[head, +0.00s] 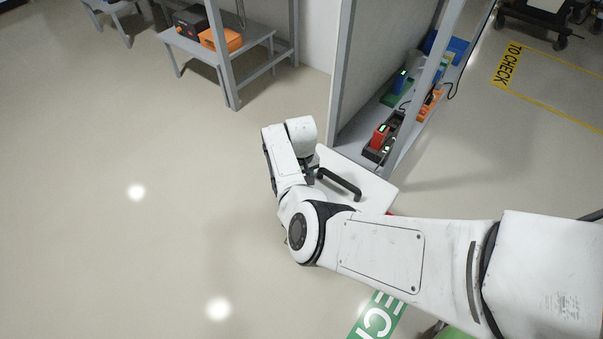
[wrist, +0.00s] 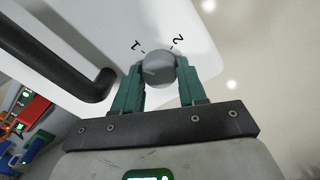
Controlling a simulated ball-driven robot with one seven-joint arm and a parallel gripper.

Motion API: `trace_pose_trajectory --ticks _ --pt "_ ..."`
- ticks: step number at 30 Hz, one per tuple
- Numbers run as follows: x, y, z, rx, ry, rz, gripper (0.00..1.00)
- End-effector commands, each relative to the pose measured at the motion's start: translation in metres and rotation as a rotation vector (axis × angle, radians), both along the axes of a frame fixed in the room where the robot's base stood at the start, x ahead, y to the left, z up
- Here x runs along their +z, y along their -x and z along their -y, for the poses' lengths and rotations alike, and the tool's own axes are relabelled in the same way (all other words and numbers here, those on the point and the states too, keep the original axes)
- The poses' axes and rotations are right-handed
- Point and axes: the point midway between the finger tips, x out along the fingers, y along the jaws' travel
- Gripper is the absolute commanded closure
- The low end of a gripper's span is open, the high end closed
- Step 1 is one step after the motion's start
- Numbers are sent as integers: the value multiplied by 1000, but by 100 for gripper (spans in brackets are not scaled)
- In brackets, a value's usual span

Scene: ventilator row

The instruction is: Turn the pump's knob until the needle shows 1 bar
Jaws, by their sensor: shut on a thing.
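The pump shows in the wrist view as a white housing (wrist: 196,22) with a black bar handle at the left. Its round grey knob (wrist: 159,67) has the printed marks "1" and "2" beyond it. My gripper (wrist: 160,78) has its two teal fingers on either side of the knob, closed on it. A faint pale line shows on the knob, between my fingers. In the head view the pump's white top (head: 375,190) and black handle (head: 340,183) show beside my wrist; my arm hides the knob and fingers. No gauge needle is visible in either view.
A rack shelf (head: 350,152) beyond the pump holds red, green, blue and orange devices. A grey table (head: 258,38) with an orange box (head: 222,39) stands at the upper left. The floor to the left is clear. A green floor marking (head: 378,312) lies below my arm.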

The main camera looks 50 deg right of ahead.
Motion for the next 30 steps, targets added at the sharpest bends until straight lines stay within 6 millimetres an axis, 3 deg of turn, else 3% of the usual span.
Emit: trace_pose_trajectory --ticks 10,11,18,26,30 --pt "-1 4 1 -20 0 -12 89" --pt "-1 5 1 -20 0 -12 58" --pt "-2 4 0 -19 -2 -10 35" --pt "-1 3 0 -18 -2 -8 33" --pt "12 3 0 -18 0 -8 33"
